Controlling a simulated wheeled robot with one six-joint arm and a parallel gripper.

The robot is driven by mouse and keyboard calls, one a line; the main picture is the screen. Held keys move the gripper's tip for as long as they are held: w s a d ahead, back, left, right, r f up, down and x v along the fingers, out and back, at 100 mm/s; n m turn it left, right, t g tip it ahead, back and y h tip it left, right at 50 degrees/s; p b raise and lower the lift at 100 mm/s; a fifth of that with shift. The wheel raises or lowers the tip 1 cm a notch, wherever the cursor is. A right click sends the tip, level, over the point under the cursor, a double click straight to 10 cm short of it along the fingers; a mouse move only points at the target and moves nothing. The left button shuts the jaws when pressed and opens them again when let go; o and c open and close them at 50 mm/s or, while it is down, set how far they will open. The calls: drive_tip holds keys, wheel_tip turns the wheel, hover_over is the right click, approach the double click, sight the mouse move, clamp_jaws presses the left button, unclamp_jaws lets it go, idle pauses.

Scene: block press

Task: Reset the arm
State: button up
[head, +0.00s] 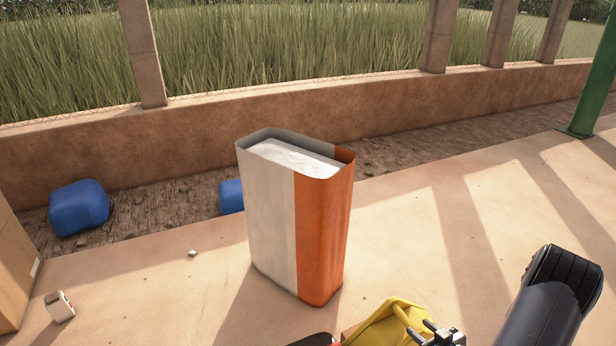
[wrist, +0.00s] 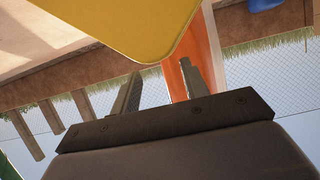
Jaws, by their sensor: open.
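My gripper (wrist: 160,75) is open in the wrist view, its two dark fingers apart with nothing seen held between them. In the head view, part of my gripper (head: 429,333) shows at the bottom edge. A yellow thing (head: 390,322) lies just left of it there, cut off by the frame. A yellow surface also fills the top of the wrist view (wrist: 125,25), close to the fingers; I cannot tell if they touch.
A tall white and orange bin (head: 272,215) stands upright with pale material (head: 295,157) inside. Blue rounded objects (head: 78,208) lie by the low wall (head: 300,110). The right floor is mostly clear.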

sight(406, 319)
drive_tip(key=b+x, duration=0.1)
drive_tip(key=x, duration=0.2)
drive_tip(key=b+x, duration=0.1)
drive_tip(key=x, duration=0.2)
drive_tip(key=shift+w+a+f, duration=0.1)
drive_tip(key=shift+f, duration=0.25)
drive_tip(key=shift+r+p, duration=0.7)
drive_tip(key=shift+r, duration=0.5)
